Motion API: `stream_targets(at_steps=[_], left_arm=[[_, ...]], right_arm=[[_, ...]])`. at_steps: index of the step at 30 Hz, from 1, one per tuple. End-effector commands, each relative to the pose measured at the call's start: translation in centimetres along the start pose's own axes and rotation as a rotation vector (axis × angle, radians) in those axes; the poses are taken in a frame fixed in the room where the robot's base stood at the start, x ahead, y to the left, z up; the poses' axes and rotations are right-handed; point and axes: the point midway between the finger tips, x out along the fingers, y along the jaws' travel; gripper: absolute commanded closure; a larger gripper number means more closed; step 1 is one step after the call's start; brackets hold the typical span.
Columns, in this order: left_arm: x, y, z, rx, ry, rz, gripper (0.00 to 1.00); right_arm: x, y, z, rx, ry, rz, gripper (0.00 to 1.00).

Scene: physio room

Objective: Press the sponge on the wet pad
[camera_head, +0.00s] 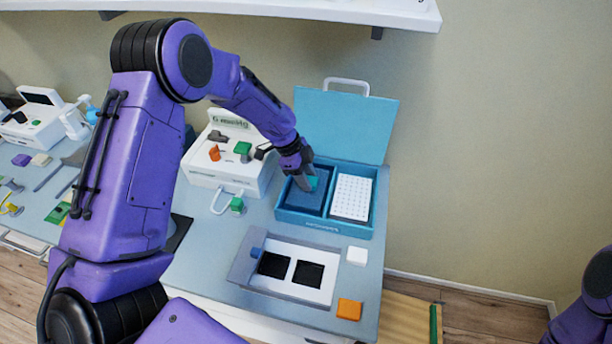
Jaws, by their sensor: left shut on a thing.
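My left gripper (304,182) reaches down into the left compartment of an open blue case (318,227). It is shut on a small teal piece, which looks like the sponge (313,182); the fingers partly hide it. Below it lies a dark blue pad (304,202), which looks like the wet pad. The sponge is at or just above the pad; I cannot tell whether they touch. My right gripper is out of view; only a purple part of my right arm shows at the lower right.
The case's right compartment holds a white dotted panel (351,197); its lid (345,122) stands open behind. In front are a tray (242,266) with two black squares, a white block (357,255) and an orange block (349,309). A white device (212,170) stands left.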

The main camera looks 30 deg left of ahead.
Motion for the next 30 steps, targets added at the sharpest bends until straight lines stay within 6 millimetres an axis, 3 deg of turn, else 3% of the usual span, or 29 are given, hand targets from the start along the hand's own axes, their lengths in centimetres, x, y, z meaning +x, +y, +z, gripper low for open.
stream_targets(at_steps=[30], left_arm=[[1.2, 0.0, 0.5, -0.001, 0.0, -0.001, 0.83]], right_arm=[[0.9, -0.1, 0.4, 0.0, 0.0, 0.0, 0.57]])
